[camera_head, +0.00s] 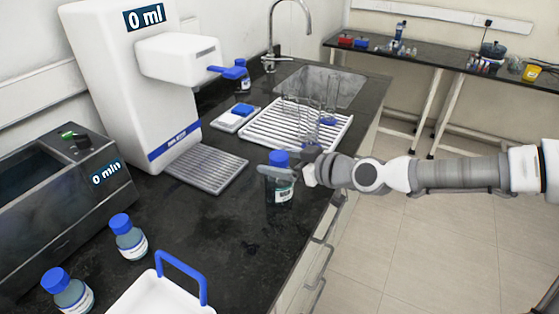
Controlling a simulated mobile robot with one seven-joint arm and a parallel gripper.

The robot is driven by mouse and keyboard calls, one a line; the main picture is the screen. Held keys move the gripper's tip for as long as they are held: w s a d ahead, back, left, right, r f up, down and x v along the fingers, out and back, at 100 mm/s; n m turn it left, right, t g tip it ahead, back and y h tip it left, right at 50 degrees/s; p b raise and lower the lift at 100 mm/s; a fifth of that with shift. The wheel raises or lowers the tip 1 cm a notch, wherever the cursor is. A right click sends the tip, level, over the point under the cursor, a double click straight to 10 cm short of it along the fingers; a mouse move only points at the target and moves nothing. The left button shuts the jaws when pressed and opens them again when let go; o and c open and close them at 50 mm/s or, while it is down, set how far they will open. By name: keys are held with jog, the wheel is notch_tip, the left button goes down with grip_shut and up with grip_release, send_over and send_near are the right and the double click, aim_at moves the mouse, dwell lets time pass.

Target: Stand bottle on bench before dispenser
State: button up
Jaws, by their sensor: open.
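A dark bottle with a blue cap and white label (281,191) stands upright on the black bench (215,230), near its front edge. It is right of the grey drip tray of the white dispenser (105,75), which reads "0 ml". My gripper (290,174) is at the bottle, its fingers level with the upper part. A finger crosses in front of the bottle, and the far finger is hard to make out. The jaws are open. Two similar blue-capped bottles stand at the lower left, one nearer (68,291) and one farther (128,237).
A white carrier with a blue handle (165,295) stands at the front. A dark machine reading "0 min" (50,200) is at left. A white rack with glassware (260,135), a scale (236,118) and a sink lie behind. Bench between drip tray and carrier is clear.

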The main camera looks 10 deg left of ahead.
jog(key=shift+r, duration=0.15)
jog(key=p+v, duration=0.2)
jog(key=v, duration=1)
jog(key=shift+p, duration=0.4)
jog(key=shift+a, duration=0.1)
